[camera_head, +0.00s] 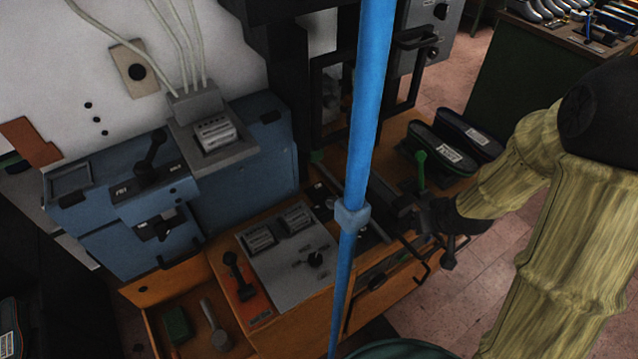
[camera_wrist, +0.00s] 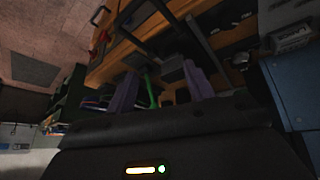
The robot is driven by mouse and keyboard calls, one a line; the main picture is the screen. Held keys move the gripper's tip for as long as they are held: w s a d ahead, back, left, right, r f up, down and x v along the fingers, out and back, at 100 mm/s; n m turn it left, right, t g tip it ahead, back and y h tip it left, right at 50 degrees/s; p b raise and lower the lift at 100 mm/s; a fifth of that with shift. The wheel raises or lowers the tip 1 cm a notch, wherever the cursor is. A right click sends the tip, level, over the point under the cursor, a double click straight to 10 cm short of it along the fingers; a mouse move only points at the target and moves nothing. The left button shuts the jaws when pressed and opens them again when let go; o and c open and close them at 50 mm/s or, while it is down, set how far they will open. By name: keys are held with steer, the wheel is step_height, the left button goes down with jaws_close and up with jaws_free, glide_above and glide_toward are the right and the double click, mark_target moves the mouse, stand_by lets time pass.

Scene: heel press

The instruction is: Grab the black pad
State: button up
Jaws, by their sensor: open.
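Two oblong black pads with white labels, a front one (camera_head: 437,152) and a rear one (camera_head: 474,132), lie side by side at the right end of the orange bench. I cannot tell which one is the task's pad. My gripper (camera_head: 438,228) is at the bench's right front edge, below the pads in the head view and apart from them. In the wrist view my gripper (camera_wrist: 160,90) has its two purplish fingers spread, with a green lever (camera_wrist: 151,91) showing between them. I see no pad clearly held there.
The green-handled lever (camera_head: 419,168) stands close to my gripper. A blue pole (camera_head: 366,110) crosses the middle of the head view. A grey control panel (camera_head: 290,268) and a blue machine (camera_head: 245,165) are left. The tiled floor (camera_head: 500,262) at right is clear.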

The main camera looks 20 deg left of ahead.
steer(key=w+a+f+n+t+y+p, duration=0.1)
steer(key=a+f+n+y+p, duration=0.1)
steer(key=a, duration=0.7)
steer(key=w+a+f+n+y+p, duration=0.2)
steer(key=a+y, duration=0.4)
steer(key=a, duration=0.3)
steer(key=shift+f+n+t+p, duration=0.45)
steer(key=shift+n+p, duration=0.25)
steer(key=shift+p, duration=0.25)
steer(key=shift+f, duration=0.1)
